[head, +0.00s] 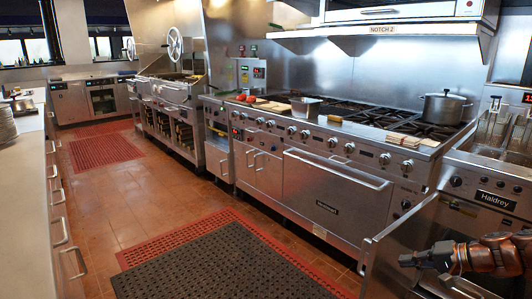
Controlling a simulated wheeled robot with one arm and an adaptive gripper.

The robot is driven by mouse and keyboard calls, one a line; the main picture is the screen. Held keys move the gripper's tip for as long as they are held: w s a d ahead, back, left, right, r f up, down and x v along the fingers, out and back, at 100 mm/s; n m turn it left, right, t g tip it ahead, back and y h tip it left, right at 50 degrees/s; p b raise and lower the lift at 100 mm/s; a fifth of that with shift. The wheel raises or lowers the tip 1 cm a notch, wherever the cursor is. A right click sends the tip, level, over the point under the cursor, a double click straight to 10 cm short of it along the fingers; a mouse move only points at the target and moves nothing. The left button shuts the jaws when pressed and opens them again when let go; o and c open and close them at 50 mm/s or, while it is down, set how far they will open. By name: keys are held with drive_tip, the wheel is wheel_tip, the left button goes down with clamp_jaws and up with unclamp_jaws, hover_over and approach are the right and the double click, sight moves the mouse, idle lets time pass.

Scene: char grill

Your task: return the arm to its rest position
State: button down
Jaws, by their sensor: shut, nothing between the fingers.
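My gripper (408,260) is in the lower right of the head view. It is dark grey, at the end of my copper-coloured arm, and points to the left. Its fingers are closed together with nothing visible between them. It shows in front of the steel panel by the fryer, apart from the range's oven door. My arm runs off the right edge, so the rest of it is out of view.
The steel range (310,170) carries a pot (443,107) and a metal pan (305,107). A fryer (490,195) stands at right. A long counter (22,190) lines the left. Floor mats (215,265) lie flat in the otherwise clear aisle.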

drive_tip(key=s+a+r+n+g, duration=0.25)
drive_tip(key=s+a+g, duration=0.2)
drive_tip(key=a, duration=0.75)
drive_tip(key=s+a+r+n+g, duration=0.1)
drive_tip(key=s+a+n+g, duration=0.3)
drive_tip(key=a, duration=0.8)
drive_tip(key=s+a+f+n+g+h, duration=0.15)
drive_tip(key=s+h, duration=0.25)
drive_tip(key=s, duration=0.8)
drive_tip(key=s+f+n+g+h, duration=0.15)
drive_tip(key=s+h, duration=0.25)
drive_tip(key=s, duration=0.7)
wheel_tip(320, 180, up, 20)
drive_tip(key=t+p, duration=0.1)
drive_tip(key=p, duration=1.8)
drive_tip(key=shift+s+t, duration=0.35)
drive_tip(key=shift+s, duration=0.1)
drive_tip(key=shift+m, duration=0.25)
